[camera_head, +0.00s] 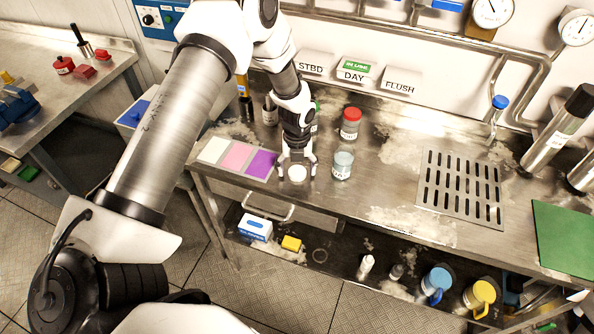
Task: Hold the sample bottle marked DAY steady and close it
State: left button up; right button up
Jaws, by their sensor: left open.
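My left gripper (297,166) points down at the bench's front edge, fingers open on either side of a round white cap-like piece (297,174). I cannot tell whether they touch it. To its right stands an upright clear bottle (343,165) with pale blue contents and no lid visible; its label is too small to read. Behind that stands a bottle with a red lid (351,122). The DAY sign (354,75) with a green IN USE tag is on the back wall, between the STBD and FLUSH signs. Which bottle is marked DAY cannot be read. My right gripper is not in view.
White, pink and purple squares (238,158) lie left of the gripper. A dark bottle (270,111) and a partly hidden green-topped item stand behind it. A slotted drain plate (460,188) and green mat (565,238) lie right. The bench between bottle and drain plate is clear.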

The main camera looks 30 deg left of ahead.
aim_at(299, 174)
pick_arm(q)
jog(key=shift+c, duration=0.3)
jog(key=shift+w+f, duration=0.1)
jog(key=c, duration=0.7)
jog(key=shift+r+b, duration=0.6)
jog(key=shift+r, duration=0.25)
jog(key=shift+s+d+r+b, duration=0.2)
jog(key=shift+r+b, duration=0.1)
jog(key=shift+r, duration=0.15)
jog(key=shift+s+d+r+b, duration=0.1)
jog(key=shift+d+r+b, duration=0.1)
jog(key=shift+r+b, duration=0.15)
jog(key=shift+s+d+r+b, duration=0.3)
jog(key=shift+s+d+b, duration=0.4)
jog(key=shift+s+d, duration=1)
jog(key=shift+s+d+r+b, duration=0.3)
jog(key=shift+s+d+b, duration=0.55)
jog(key=shift+d, duration=1.7)
jog(key=shift+s+d+r+b, duration=0.3)
jog(key=shift+s+d+b, duration=0.3)
jog(key=shift+s+d, duration=1.15)
jog(key=shift+w+d, duration=0.35)
